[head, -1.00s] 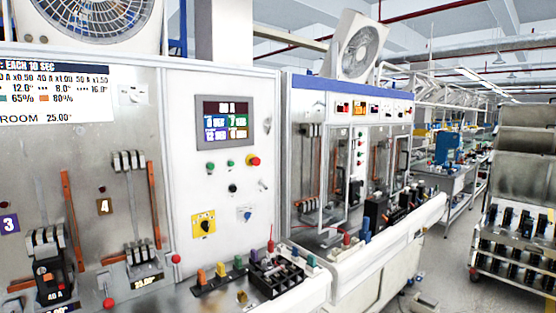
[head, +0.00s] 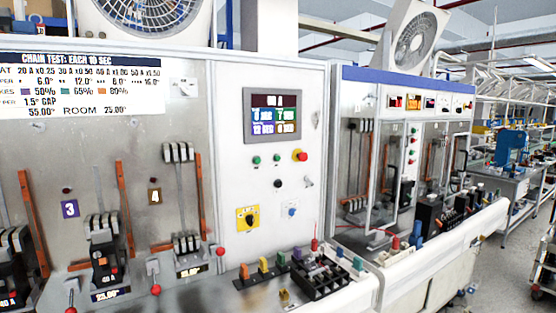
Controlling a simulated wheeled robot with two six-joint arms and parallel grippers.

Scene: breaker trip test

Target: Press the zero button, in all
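The white control panel (head: 230,120) of the test bench stands in the middle of the head view. It carries a small display (head: 272,114) with coloured fields. Below are two green buttons (head: 257,160), a red button (head: 300,156) on a yellow collar and a black button (head: 277,183). Lower down are a black knob on a yellow plate (head: 248,218) and a blue and white control (head: 292,209). No label readable here tells which one is the zero button. Neither of my grippers is in view.
Breakers stand in numbered bays, such as the one marked 3 (head: 70,209), left of the panel. A black terminal block (head: 322,277) and coloured clips sit on the front ledge. A second bench (head: 400,150) stands to the right. The aisle floor at far right is open.

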